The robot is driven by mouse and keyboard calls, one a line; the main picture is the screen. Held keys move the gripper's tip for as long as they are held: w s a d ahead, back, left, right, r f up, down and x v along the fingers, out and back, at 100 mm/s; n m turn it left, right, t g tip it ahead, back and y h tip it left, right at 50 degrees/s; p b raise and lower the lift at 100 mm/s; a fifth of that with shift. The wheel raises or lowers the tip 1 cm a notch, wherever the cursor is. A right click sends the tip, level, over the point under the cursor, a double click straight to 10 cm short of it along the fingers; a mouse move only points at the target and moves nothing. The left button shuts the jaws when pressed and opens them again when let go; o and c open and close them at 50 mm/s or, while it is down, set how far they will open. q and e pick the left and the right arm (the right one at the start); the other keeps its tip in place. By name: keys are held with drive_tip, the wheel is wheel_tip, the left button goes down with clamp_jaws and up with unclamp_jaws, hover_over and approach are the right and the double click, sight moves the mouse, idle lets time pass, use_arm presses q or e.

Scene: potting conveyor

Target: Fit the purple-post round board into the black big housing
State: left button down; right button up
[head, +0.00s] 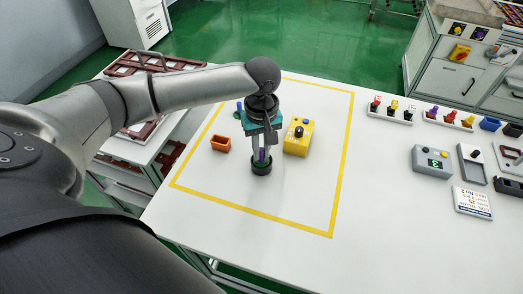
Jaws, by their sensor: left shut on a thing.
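My left gripper (262,146) points straight down and is shut on the purple post (262,155) of the round board. The black big housing (261,168) is a small dark round cup standing on the white table, directly under the gripper. The purple post shows between my fingers, just above or within the housing's opening. The board's disc is mostly hidden, so I cannot tell whether it is seated or still above the rim. My right gripper is not in view.
An orange open box (220,143) stands left of the housing, and a yellow box with a black knob (298,137) stands right. A small blue part (238,112) lies behind, partly hidden. Yellow tape marks this area; its front part is clear. Racks and devices stand at the right.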

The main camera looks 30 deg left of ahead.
sight(261, 150)
use_arm(q)
drive_tip(key=c, duration=0.8)
unclamp_jaws()
drive_tip(key=shift+o, duration=0.2)
wheel_tip(261, 150, up, 7)
drive_tip(key=p, duration=1)
drive_tip(key=shift+p, duration=0.3)
drive_tip(key=shift+f, duration=0.1)
